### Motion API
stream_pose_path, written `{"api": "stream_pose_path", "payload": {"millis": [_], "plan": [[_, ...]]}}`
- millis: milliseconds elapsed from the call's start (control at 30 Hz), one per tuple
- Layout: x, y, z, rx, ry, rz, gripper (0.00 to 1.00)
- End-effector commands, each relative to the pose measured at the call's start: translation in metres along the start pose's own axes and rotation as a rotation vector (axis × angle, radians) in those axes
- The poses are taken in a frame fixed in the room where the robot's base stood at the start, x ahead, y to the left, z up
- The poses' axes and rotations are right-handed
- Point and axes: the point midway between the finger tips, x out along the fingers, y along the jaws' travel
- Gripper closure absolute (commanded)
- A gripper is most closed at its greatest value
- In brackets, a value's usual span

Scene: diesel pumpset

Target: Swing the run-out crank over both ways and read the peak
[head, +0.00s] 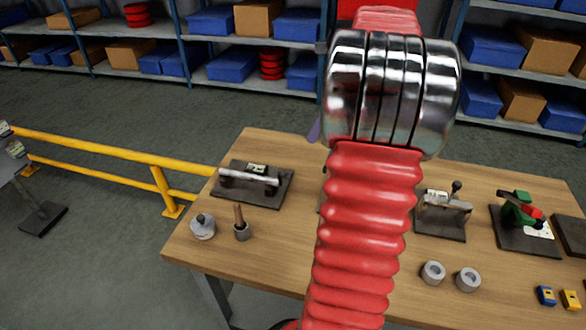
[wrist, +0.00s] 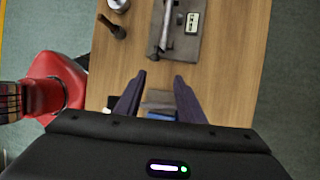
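A dark plate bears a silver shaft on two supports with a small display, which looks like the run-out fixture (head: 250,180) at the left of the bench. The fixture also shows at the top of the wrist view (wrist: 165,45). Its display (wrist: 192,22) is too small to read, and I cannot make out a crank handle. My gripper (wrist: 158,82) is open, its two dark purple fingers apart with nothing held, over the bench just short of the fixture in the wrist view. In the head view my red arm hides most of it.
The wooden bench (head: 290,240) also bears a knobbed fixture (head: 443,215), a green and red device (head: 522,212), two grey rings and small blue and yellow blocks. A cup with a wooden handle (head: 241,228) stands front left. A yellow rail (head: 110,148) runs left; shelves stand behind.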

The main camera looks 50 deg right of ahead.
Motion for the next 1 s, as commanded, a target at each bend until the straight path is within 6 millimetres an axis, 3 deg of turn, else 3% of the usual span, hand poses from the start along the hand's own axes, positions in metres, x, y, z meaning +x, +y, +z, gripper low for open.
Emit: {"api": "stream_pose_path", "payload": {"millis": [567, 1000], "plan": [[0.005, 0.008, 0.0, 0.021, 0.001, 0.029, 0.64], [0.063, 0.01, 0.0, 0.02, 0.001, 0.031, 0.64]]}}
